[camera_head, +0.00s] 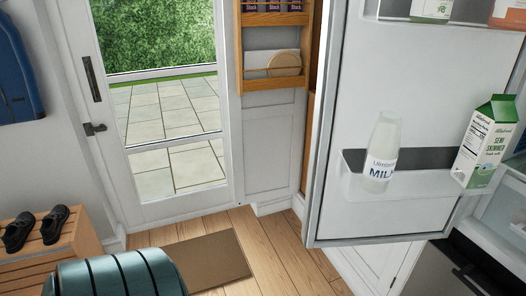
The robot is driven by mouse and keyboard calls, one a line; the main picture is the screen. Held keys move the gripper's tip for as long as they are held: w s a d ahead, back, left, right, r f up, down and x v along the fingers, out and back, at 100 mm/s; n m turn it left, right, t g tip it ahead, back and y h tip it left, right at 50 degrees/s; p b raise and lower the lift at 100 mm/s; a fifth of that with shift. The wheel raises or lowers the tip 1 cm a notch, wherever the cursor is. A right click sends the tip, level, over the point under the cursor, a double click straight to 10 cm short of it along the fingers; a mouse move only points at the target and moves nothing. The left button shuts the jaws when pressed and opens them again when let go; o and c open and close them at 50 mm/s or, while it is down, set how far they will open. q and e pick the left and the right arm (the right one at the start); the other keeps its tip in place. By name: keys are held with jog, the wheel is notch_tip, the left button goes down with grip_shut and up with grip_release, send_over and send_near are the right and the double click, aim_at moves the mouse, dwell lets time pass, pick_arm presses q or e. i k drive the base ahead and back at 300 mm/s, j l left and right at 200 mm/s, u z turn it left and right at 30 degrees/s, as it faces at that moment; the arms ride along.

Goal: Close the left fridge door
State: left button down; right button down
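The fridge door (405,90) stands open at the right of the head view, with its pale inner face towards me. Its grey edge (326,130) runs down its left side. A low door shelf (410,187) holds a milk bottle (382,150) and a green and white semi-skimmed carton (487,140). Part of the fridge interior (512,188) shows at the far right edge. The door's top is cut off by the frame.
A wooden wall rack (245,75) and a lower cabinet (270,150) stand left of the fridge door. A glazed door (105,160), brown mat (212,263) and shoe bench (80,232) are further left. A teal banded object (118,275) is at lower left. Wooden floor (272,250) is bare before the cabinet.

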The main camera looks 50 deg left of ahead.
aim_at(373, 58)
jog(key=j+u, duration=0.1)
jog(key=j, duration=0.55)
jog(key=i+j, duration=0.1)
jog(key=j, duration=0.55)
jog(key=u, duration=0.05)
